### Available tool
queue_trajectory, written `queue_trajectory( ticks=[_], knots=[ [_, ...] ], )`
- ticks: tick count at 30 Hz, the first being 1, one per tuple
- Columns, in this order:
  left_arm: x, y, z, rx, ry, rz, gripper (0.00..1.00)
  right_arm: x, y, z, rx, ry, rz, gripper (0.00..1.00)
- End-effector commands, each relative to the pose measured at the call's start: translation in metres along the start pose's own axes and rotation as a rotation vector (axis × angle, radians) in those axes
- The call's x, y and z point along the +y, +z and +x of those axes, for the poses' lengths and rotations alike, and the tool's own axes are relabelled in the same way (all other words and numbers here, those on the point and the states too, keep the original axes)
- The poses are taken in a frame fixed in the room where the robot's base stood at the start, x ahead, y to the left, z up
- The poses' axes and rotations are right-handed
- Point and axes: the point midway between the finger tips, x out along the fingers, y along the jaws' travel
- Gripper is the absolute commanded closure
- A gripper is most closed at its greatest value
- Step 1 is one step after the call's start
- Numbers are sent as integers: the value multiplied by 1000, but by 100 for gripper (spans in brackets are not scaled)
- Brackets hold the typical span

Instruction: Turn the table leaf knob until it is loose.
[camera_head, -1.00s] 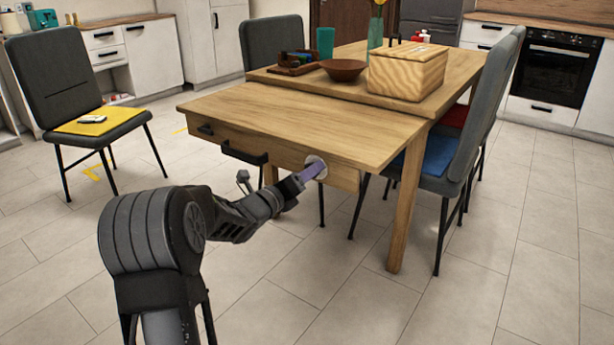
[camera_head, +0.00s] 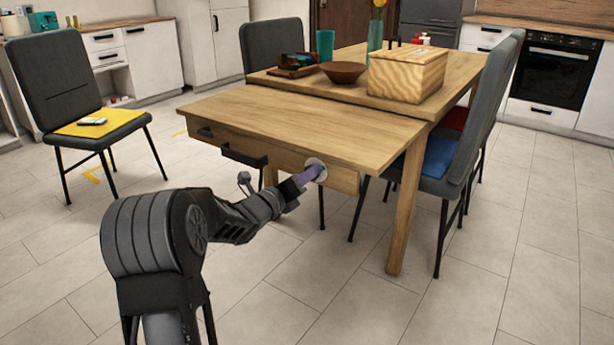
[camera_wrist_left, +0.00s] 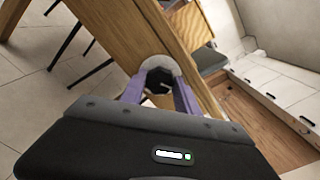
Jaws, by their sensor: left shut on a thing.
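The table leaf (camera_head: 300,123) is a wooden board sticking out at the front of the wooden table, with an apron below it. The knob shows in the left wrist view as a dark knob (camera_wrist_left: 158,80) on a pale round plate (camera_wrist_left: 160,63) on the apron. The plate also shows in the head view (camera_head: 316,163). My left gripper (camera_head: 312,174) is at the knob, its purple fingers on either side of it in the wrist view (camera_wrist_left: 158,92), shut on it. In the head view the fingers hide most of the knob. My right gripper is not in view.
A wooden box (camera_head: 407,75) and a brown bowl (camera_head: 343,72) stand on the table behind the leaf. Chairs flank the table, one with a blue cushion (camera_head: 437,154). The floor in front is clear.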

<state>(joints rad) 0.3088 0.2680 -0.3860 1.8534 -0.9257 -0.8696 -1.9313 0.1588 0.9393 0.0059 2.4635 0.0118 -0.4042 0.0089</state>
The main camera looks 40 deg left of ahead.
Motion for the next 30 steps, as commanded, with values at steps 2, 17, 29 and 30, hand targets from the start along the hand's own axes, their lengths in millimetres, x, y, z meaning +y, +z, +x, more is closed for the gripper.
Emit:
queue_trajectory(
  ticks=[2, 17, 29, 30],
  knots=[
    [0, 0, 0, 0, 0, 0, 100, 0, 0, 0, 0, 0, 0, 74],
    [1, -1, 0, 1, 0, -87, 100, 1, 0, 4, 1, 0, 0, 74],
    [2, -1, 0, 1, 1, -384, 100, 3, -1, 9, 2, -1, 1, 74],
    [2, -1, 0, 1, 1, -421, 100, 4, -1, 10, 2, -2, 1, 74]
  ],
)
